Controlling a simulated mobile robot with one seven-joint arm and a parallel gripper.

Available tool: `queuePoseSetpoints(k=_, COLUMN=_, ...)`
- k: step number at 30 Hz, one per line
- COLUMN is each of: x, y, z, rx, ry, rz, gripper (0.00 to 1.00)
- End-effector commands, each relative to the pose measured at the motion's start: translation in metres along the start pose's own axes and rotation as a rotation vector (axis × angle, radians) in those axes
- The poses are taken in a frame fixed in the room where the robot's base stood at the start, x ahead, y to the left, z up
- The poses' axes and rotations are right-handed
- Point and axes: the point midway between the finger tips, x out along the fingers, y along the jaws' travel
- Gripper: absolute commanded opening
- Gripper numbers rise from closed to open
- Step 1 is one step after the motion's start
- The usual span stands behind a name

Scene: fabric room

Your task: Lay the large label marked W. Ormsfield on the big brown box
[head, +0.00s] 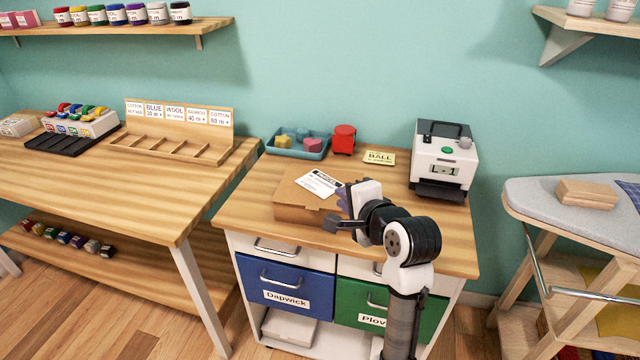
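The big brown box (300,213) sits on the wooden top of the drawer cabinet, left of my gripper. A white label (319,183) with a dark band and small print lies at an angle on or just over the box's top, its right end close to my gripper. Its name is too small to read. My gripper (338,209) is at the right side of the box, its finger parts beside the box's right edge. My wrist hides part of the fingers, so I cannot tell whether they are apart or touch the label.
A label printer (441,160) stands at the back right of the cabinet top. A yellow card (380,157), a red object (344,139) and a teal tray (297,143) line the back. An ironing board (575,210) stands right, a workbench (120,185) left.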

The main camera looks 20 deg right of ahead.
Motion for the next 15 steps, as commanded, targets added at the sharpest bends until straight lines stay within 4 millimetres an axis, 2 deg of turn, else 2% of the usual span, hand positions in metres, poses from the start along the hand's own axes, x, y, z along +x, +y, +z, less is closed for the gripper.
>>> queuePoseSetpoints(k=5, x=-0.005, y=-0.009, z=0.0, rx=0.001, ry=0.0, rz=-0.001, gripper=0.13)
queuePoseSetpoints(k=15, x=-0.043, y=-0.052, z=0.0, rx=0.002, ry=0.0, rz=0.0, gripper=0.13)
